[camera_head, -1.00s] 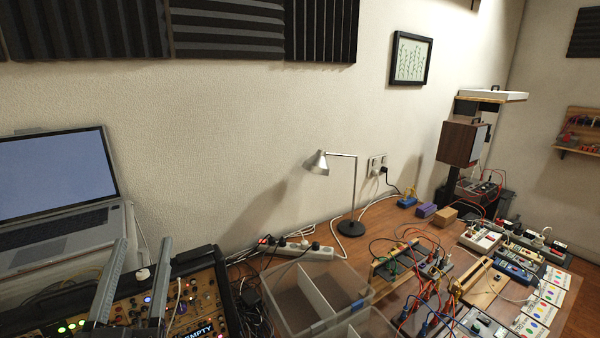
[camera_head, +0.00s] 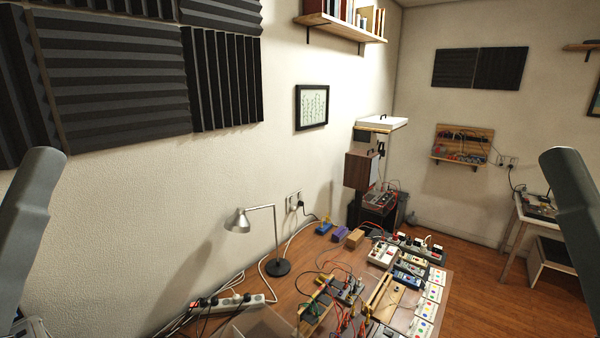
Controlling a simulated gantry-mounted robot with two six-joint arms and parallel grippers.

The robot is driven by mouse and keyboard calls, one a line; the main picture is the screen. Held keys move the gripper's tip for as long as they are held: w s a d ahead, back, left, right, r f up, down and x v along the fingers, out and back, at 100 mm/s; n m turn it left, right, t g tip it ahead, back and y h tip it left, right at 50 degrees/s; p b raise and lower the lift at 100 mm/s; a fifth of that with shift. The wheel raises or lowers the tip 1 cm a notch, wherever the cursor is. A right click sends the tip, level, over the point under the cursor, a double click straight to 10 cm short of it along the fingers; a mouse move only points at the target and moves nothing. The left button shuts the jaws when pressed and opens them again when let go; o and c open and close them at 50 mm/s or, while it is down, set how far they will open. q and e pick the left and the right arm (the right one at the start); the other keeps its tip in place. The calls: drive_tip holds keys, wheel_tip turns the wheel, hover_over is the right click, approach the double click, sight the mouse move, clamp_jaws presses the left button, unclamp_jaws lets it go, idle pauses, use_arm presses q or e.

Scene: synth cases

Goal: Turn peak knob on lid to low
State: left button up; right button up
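I cannot pick out a peak knob or a lid in this view. Several small synth modules and boxes lie on the wooden table, among them a white module (camera_head: 383,257) and a dark module with a blue edge (camera_head: 408,270); their knobs and labels are too small to read. A grey part of my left arm (camera_head: 28,225) rises at the left edge, and a grey part of my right arm (camera_head: 578,215) at the right edge. Neither gripper's fingertips show.
A desk lamp (camera_head: 240,221), power strip (camera_head: 228,302), cables and a partly visible clear bin (camera_head: 262,325) are at the table's near left. Purple (camera_head: 339,234) and tan (camera_head: 355,238) blocks stand farther back. Wooden floor (camera_head: 490,280) is clear at right.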

use_arm(q)
wheel_tip(320, 180, up, 11)
drive_tip(key=p, duration=0.7)
drive_tip(key=shift+p, duration=0.3)
use_arm(e)
wheel_tip(320, 180, up, 11)
use_arm(q)
drive_tip(key=shift+r, duration=0.1)
